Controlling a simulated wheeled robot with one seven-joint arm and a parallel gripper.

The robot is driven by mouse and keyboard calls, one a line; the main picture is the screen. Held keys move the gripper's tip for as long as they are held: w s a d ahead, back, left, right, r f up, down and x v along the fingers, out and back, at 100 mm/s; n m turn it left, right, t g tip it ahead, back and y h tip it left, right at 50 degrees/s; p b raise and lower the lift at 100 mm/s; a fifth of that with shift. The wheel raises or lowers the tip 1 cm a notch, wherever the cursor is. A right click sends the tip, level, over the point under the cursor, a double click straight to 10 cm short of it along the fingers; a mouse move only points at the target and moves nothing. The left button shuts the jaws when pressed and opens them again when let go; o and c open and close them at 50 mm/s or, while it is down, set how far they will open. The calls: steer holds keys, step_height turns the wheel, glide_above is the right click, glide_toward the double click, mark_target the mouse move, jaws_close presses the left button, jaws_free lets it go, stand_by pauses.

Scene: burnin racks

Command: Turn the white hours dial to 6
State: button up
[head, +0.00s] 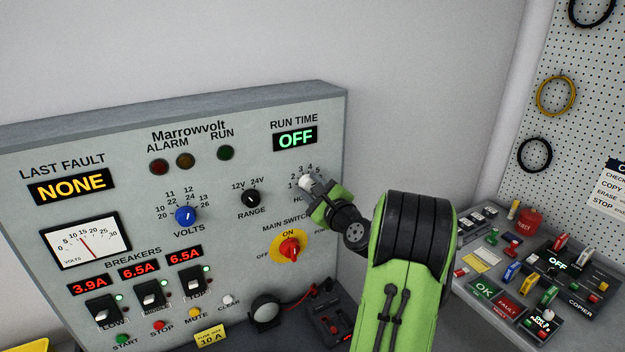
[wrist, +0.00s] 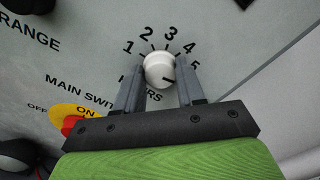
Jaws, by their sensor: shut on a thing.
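The white hours dial (head: 305,183) is on the grey panel, under the green OFF run-time display (head: 296,138). In the wrist view the dial (wrist: 158,67) sits between the two grey fingers of my gripper (wrist: 160,75), which is shut on it. A short dark mark on the dial's face points to the lower right. The numbers 1 to 5 show around the dial; no 6 can be seen, and the right finger covers part of that side. In the head view my gripper (head: 311,191) reaches the dial from the lower right.
The black range knob (head: 251,198) is left of the dial, and the red main switch (head: 290,248) on its yellow plate is below. The blue volts knob (head: 186,215) is further left. A bench with several small controls (head: 540,275) stands at the right.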

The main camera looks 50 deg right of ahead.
steer(key=shift+m+p, duration=0.65)
steer(key=shift+m, duration=0.25)
steer(key=shift+f, duration=0.1)
steer(key=o, duration=1)
steer(key=shift+o, duration=0.2)
steer(key=b+v, duration=0.5)
steer(key=v, duration=1)
steer(key=shift+s, duration=0.4)
